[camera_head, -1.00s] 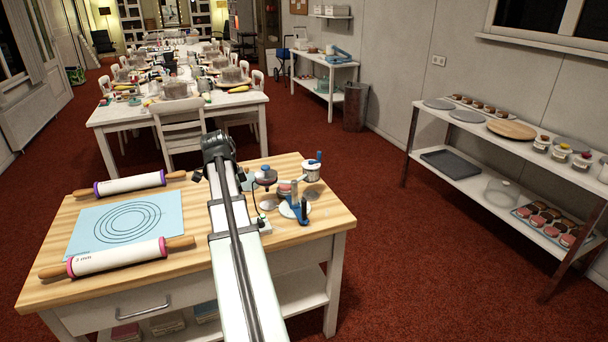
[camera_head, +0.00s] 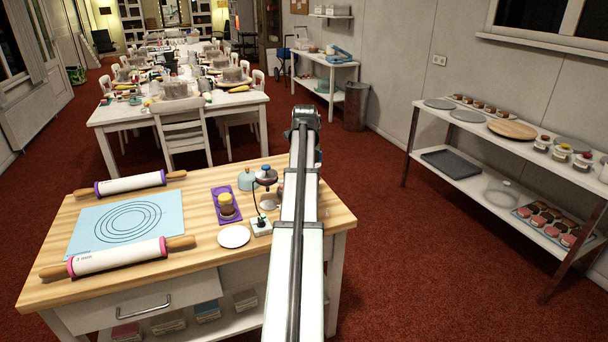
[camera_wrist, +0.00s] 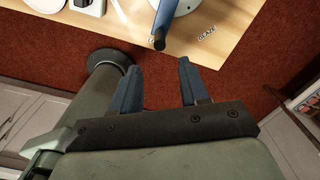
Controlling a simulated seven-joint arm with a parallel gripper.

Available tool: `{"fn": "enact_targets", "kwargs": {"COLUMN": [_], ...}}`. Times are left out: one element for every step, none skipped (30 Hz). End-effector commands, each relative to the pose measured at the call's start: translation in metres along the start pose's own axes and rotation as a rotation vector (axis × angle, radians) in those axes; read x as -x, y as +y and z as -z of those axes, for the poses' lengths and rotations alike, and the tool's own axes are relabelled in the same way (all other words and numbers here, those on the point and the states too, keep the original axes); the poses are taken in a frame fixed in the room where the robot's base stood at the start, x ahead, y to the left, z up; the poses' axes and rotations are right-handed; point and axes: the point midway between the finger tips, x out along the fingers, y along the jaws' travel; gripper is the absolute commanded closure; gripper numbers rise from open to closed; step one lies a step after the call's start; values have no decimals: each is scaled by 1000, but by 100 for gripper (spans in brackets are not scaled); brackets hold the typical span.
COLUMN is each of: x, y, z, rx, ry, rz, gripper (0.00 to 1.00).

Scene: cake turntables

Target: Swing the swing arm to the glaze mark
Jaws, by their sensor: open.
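In the wrist view the swing arm (camera_wrist: 166,18) is a blue bar reaching in from the top edge, with a dark round end. Part of a white round base (camera_wrist: 190,5) shows beside it. The GLAZE mark (camera_wrist: 207,33) is lettering on the wooden top, right of the swing arm's end and apart from it. Other lettering by that end is mostly hidden. My gripper (camera_wrist: 160,80) is open, its two blue fingers pointing toward the bench edge. The swing arm's end lies beyond the gap between them, apart from both. In the head view my arm hides gripper, swing arm and mark.
A blue mat (camera_head: 95,240) and two rolling pins lie left. Shelves (camera_head: 460,200) stand apart at right.

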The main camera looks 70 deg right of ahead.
Motion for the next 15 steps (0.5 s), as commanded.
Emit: {"fn": "enact_targets", "kwargs": {"x": [-5, -7, -11, -14, -16, -20, -23, -26, -30, -33, -36, -40, -42, -45, -50], "y": [1, 1, 1, 1, 1, 1, 1, 1, 1, 1, 1, 1, 1, 1, 1], "z": [0, 0, 0, 0, 0, 0, 0, 0, 0, 0, 0, 0, 0, 0, 0], "rx": [1, 1, 1, 2, 2, 2, 2, 2, 2, 2, 3, 3, 3, 3, 3], "ry": [1, 1, 1, 1, 1, 1, 1, 1, 1, 1, 1, 1, 1, 1, 1], "rz": [-1, -1, -1, -1, -1, 0, 0, 0, -1, -1, -1, 0, 0, 0, 0], "gripper": [55, 55, 55, 55, 55, 55, 55, 55, 55, 55, 55, 55, 55, 55, 55]}}
